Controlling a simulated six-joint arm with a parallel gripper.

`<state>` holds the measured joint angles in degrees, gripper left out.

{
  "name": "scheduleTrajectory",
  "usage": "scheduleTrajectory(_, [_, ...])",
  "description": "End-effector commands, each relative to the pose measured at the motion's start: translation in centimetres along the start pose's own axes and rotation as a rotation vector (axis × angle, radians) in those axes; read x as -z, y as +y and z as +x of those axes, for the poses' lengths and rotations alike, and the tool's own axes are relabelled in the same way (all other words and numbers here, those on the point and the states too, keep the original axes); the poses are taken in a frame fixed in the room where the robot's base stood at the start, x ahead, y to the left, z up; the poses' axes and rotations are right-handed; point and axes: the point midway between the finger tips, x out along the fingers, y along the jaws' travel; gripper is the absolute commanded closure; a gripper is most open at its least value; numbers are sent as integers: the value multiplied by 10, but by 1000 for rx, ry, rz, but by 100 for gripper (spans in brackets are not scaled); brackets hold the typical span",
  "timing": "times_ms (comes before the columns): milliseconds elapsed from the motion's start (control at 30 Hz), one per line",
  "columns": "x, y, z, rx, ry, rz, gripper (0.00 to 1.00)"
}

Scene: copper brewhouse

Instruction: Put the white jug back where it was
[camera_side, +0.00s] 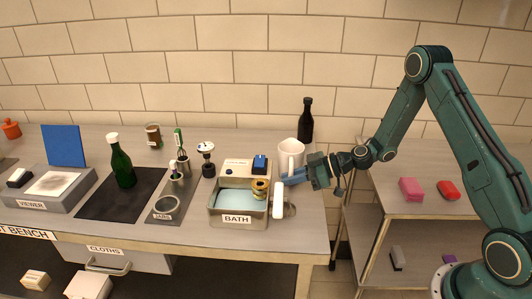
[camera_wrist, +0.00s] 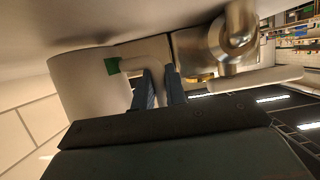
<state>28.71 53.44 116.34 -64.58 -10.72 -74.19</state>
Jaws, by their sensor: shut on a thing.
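The white jug (camera_side: 291,151) is at the right end of the bench, behind and right of the bath. My gripper (camera_side: 289,181) reaches in from the right, with its blue fingers at the jug's lower front. In the wrist view the jug (camera_wrist: 88,85) is at left, with a green patch near the top of its handle (camera_wrist: 148,66). My gripper's fingers (camera_wrist: 160,90) are shut on the handle. I cannot tell whether the jug's base touches the bench.
The metal bath (camera_side: 238,219) with bluish liquid stands close left of my gripper, with a white elongated piece (camera_side: 278,201) at its right side. A dark bottle (camera_side: 306,122) stands behind the jug. A shelf unit (camera_side: 425,207) is at right.

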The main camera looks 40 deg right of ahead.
Motion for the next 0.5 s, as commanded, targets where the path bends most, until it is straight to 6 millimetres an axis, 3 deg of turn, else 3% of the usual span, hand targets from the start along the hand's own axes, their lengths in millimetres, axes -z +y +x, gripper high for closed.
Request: scheduleTrajectory(500, [-9, 0, 4, -1, 1, -1, 100])
